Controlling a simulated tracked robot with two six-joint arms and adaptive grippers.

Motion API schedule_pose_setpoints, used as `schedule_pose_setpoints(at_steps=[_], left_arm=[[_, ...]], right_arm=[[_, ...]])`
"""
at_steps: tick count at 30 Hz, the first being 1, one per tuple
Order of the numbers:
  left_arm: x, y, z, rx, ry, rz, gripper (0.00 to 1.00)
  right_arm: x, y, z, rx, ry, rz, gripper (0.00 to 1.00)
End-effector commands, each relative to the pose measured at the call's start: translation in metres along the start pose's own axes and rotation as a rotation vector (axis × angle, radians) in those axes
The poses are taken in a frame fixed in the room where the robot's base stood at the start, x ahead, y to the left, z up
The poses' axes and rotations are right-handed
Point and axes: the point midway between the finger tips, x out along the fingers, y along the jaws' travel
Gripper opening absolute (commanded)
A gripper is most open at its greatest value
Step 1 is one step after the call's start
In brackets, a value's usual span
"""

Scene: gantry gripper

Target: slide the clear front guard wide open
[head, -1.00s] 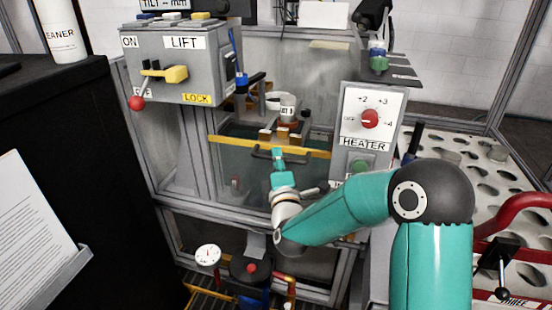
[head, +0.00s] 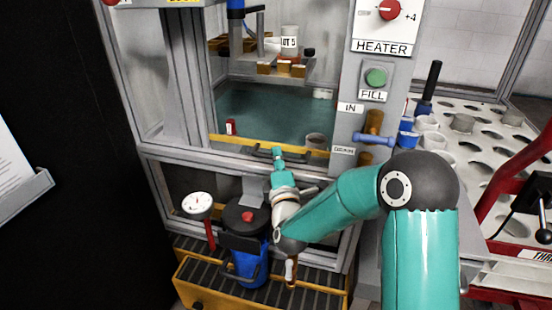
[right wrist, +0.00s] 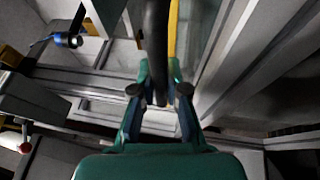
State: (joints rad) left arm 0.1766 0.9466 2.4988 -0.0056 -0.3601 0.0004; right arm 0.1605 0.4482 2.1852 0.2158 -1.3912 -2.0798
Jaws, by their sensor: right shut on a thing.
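The clear front guard shows by its yellow edge bar (head: 225,141), which lies low across the tank opening, close to the lower frame rail. Its dark handle (head: 260,155) is fixed at this bar. My right gripper (head: 278,152) is shut on the handle. In the right wrist view, the gripper's fingers (right wrist: 160,95) sit either side of the dark handle bar (right wrist: 157,45), with a strip of the yellow bar (right wrist: 173,25) beside it. The guard's clear sheet is hard to make out. My left gripper is not in view.
Behind the opening is a teal tank (head: 265,108) with a hanging carrier (head: 285,70) above it. The heater panel (head: 383,45) stands at the right. Below are a blue filter housing (head: 250,265), a gauge (head: 197,205) and a yellow-edged step (head: 205,285).

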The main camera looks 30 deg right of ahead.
Motion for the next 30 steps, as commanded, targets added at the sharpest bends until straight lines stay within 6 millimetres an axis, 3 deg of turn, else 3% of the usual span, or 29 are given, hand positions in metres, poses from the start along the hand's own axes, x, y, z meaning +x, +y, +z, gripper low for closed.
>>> schedule_pose_setpoints(at_steps=[7,8,12,23,30], left_arm=[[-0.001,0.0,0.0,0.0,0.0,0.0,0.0],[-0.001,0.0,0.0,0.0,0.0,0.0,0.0],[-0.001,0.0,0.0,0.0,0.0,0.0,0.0],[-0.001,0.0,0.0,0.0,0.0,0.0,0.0],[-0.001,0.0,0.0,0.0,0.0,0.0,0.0]], right_arm=[[0.0,0.0,0.001,0.0,-0.001,-0.001,0.0],[0.0,0.0,0.001,0.0,-0.001,-0.001,0.16],[0.0,0.001,0.001,0.0,-0.002,0.0,0.39],[-0.002,0.001,0.0,0.0,0.0,0.0,0.39],[-0.032,0.0,0.0,0.001,0.001,-0.002,0.39]])
